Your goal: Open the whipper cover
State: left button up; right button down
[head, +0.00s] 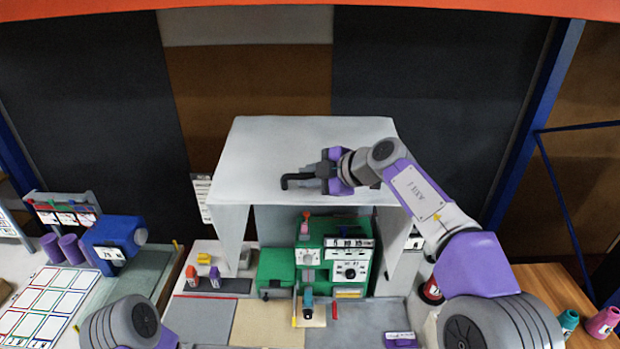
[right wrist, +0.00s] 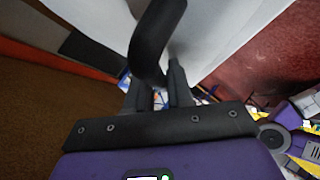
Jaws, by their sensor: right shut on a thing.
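The whipper cover (head: 285,145) is a large pale grey hood with side panels hanging down. Its top panel stands above the green machine (head: 345,262), whose front shows below the cover's edge. A black bar handle (head: 297,181) is at the cover's front. My right gripper (head: 324,172) is shut on this handle at the front of the cover. In the right wrist view the curved black handle (right wrist: 150,45) runs down between the fingers (right wrist: 157,92), with the pale cover (right wrist: 225,30) behind. My left gripper is out of view; only part of the left arm shows at the bottom left.
A blue device (head: 115,238) and purple cylinders (head: 72,248) stand at the left beside a white card sheet (head: 45,305). Pink (head: 602,322) and teal spools are at the far right. A blue rack post (head: 535,125) rises at the right.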

jog(key=c, duration=1.1)
grip_release()
jog(key=shift+w, duration=0.15)
jog(key=shift+s+d+r, duration=0.3)
jog(key=shift+s+d, duration=0.05)
jog(key=v, duration=0.6)
jog(key=shift+s+d, duration=0.15)
jog(key=shift+d, duration=0.05)
